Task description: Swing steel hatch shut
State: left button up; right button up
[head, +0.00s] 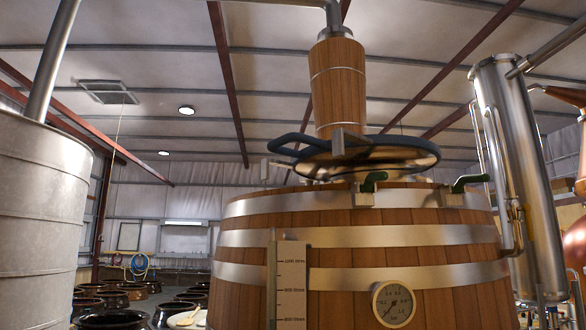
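The round steel hatch (405,160) is at the top of a large wooden vat (360,225). It stands raised and tilted, with its shiny face showing and a gap between it and the vat top on the right. A dark blue rim or bar (290,143) runs along its upper edge and sticks out to the left. A grey block sits at its middle. Two green-handled clamps (374,181) are on the vat's upper edge in front of and right of the hatch. The opening beneath the hatch is hidden from this low angle. Neither of my grippers is in view.
A wooden column (338,88) rises behind the hatch. A steel cylinder (520,170) with thin pipes stands close on the right, and a grey metal tank (40,210) on the left. A dial gauge (393,303) is on the vat front. Several dark jars (112,318) stand low at left.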

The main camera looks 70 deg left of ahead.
aim_at(348, 151)
jog(key=u, duration=1.75)
